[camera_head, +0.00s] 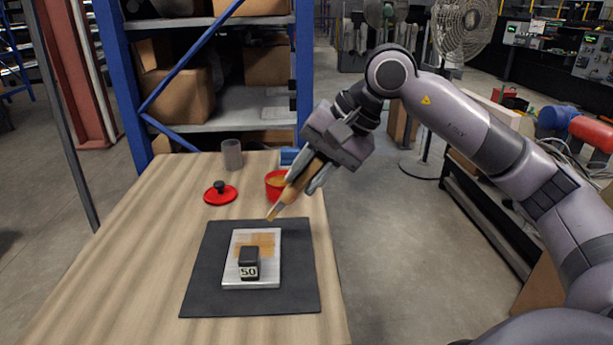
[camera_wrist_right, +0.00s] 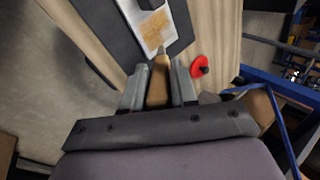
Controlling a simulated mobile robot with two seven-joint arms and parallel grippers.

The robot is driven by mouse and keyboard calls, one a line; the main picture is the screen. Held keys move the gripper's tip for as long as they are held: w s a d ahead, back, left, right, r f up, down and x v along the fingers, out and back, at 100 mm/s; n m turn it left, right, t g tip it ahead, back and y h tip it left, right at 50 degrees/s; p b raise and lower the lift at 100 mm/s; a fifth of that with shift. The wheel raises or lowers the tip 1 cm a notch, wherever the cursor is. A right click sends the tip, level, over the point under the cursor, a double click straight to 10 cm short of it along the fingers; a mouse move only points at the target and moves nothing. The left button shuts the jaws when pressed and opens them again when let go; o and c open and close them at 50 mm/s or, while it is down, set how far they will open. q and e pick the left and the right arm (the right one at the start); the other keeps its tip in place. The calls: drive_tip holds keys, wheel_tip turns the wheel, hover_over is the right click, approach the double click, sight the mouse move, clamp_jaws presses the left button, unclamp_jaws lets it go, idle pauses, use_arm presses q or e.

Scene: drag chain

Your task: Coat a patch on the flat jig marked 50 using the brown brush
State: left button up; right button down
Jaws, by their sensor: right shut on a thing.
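The flat jig (camera_head: 272,275) is a pale metal plate on a dark mat (camera_head: 203,290). A black block (camera_head: 249,258) marked 50 stands on it. A brownish patch (camera_head: 262,242) covers part of the plate's far half; it also shows in the right wrist view (camera_wrist_right: 158,32). My right gripper (camera_head: 312,178) is shut on the brown brush (camera_head: 290,193), which tilts down to the left. The brush tip is above the mat's far edge, beyond the jig; I cannot tell its exact height. The brush also shows between the fingers in the right wrist view (camera_wrist_right: 159,82). My left gripper is not in view.
A red pot (camera_head: 274,182) stands behind the brush. A red lid (camera_head: 220,194) with a black knob lies left of it. A grey cup (camera_head: 232,154) and a blue object (camera_head: 289,156) stand at the table's far end. The table's left side is clear.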

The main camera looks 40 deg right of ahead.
drive_tip(key=shift+r+p, duration=0.9)
drive_tip(key=shift+r, duration=0.75)
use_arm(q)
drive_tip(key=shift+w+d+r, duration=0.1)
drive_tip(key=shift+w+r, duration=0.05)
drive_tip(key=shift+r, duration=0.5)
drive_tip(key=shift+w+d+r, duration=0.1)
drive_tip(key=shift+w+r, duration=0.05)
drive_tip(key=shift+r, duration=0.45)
